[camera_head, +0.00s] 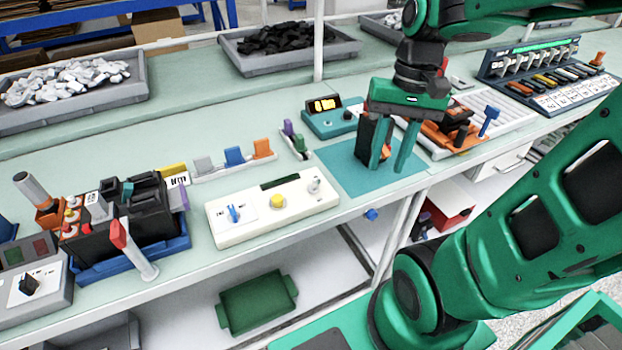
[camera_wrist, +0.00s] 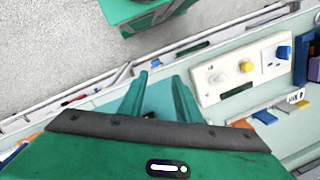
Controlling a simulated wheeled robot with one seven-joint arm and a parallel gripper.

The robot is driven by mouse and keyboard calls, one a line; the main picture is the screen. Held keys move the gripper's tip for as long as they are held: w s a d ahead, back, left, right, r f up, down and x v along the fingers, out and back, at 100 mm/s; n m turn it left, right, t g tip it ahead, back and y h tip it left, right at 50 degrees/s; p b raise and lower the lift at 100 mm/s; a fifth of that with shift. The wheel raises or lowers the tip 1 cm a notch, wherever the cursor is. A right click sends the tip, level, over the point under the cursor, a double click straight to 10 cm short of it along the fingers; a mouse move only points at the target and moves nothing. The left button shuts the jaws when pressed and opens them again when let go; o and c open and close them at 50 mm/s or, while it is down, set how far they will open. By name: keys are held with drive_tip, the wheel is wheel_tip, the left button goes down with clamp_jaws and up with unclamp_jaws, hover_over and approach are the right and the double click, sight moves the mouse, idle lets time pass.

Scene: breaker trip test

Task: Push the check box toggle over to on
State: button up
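The check box (camera_head: 325,203) is a long white box near the bench's front edge, with a small blue toggle (camera_head: 234,214) on its left part, a yellow button and a pale knob. The toggle's on or off side cannot be read. In the wrist view the box (camera_wrist: 222,92) is right of my fingers, with the blue toggle (camera_wrist: 284,52) at its far right end. My gripper (camera_head: 387,170) points down over the teal mat, right of the box and apart from it. Its fingers (camera_wrist: 158,85) are open, with nothing visibly gripped.
A black-and-orange block (camera_head: 364,140) stands by my left finger on the teal mat (camera_head: 345,178). A teal display unit (camera_head: 318,121) and small coloured clips (camera_head: 233,156) stand behind the box. A blue tray (camera_head: 95,265) of black parts is left of it.

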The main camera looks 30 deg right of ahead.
sight(317, 179)
drive_tip(key=w+a+r+n+g+y, duration=0.1)
drive_tip(key=w+a+r+n+g, duration=0.15)
drive_tip(key=w+a, duration=0.75)
drive_tip(key=shift+m+g, duration=0.35)
drive_tip(key=x, duration=1)
drive_tip(key=shift+s+a, duration=0.1)
drive_tip(key=shift+s, duration=0.1)
